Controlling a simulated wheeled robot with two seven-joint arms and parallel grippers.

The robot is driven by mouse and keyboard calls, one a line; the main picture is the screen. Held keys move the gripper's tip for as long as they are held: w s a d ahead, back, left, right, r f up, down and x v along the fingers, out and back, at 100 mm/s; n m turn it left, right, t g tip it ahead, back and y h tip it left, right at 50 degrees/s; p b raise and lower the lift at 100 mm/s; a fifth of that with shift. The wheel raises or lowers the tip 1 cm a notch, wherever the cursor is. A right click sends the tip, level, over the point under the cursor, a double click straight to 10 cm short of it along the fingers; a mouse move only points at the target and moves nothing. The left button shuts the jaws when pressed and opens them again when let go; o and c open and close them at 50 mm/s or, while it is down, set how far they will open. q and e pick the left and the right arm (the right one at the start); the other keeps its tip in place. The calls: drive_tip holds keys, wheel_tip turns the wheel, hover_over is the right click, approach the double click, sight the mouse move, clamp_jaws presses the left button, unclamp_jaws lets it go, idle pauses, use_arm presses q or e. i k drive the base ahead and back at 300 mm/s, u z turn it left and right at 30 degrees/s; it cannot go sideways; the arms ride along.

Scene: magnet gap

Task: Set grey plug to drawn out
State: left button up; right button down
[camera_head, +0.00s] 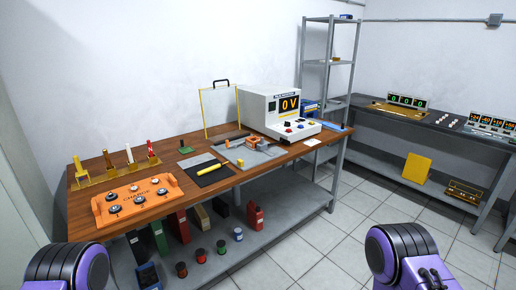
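I cannot pick out the grey plug for certain at this size. A white instrument (258,112) with an orange "0 V" display stands at the back right of the wooden bench, with small red and blue parts on its sloping front. An orange board (163,205) with several dark round parts lies at the bench's front left. Only purple and black parts of my arms show, at the lower left and lower right. Neither gripper is in view.
The wooden bench (95,165) also bears a dark mat (190,163) with a yellow rod (219,168), and a grey mat (262,157) with small parts. A grey shelf rack (331,62) and a dark side bench (410,119) stand at the right. Tiled floor is clear between.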

sight(263, 146)
drive_tip(key=k, duration=0.35)
drive_tip(key=z, duration=0.75)
drive_tip(key=i, duration=1.7)
drive_tip(key=u, duration=1)
drive_tip(key=i, duration=0.65)
drive_tip(key=u, duration=0.7)
